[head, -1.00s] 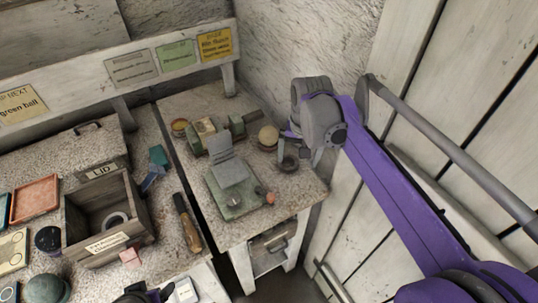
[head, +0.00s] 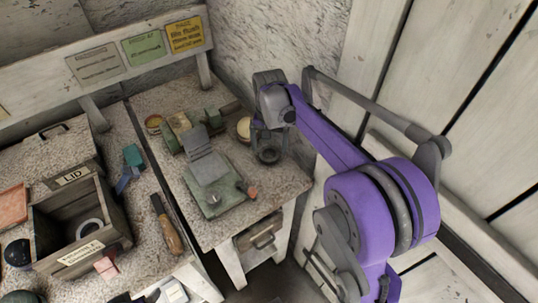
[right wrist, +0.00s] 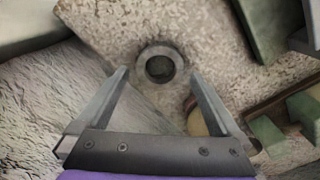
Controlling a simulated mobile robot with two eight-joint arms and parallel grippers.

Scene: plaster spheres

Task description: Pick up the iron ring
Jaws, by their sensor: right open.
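The iron ring (head: 268,156) is a small dark grey ring lying flat near the right side of the small speckled table. In the right wrist view the iron ring (right wrist: 148,54) lies just beyond the fingertips, centred between the two fingers, with clear table around it. My right gripper (head: 269,144) is over the ring, pointing down. Its jaws are open and empty. In the head view the fingers partly cover the ring's surroundings. I cannot make out my left gripper.
A pale round pot (head: 244,129) stands close to the ring, left of the gripper. A green-based device with a grey plate (head: 209,169) sits further left. A wooden box (head: 40,238) with a pale ring inside stands on the left bench. A wall rises behind the table.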

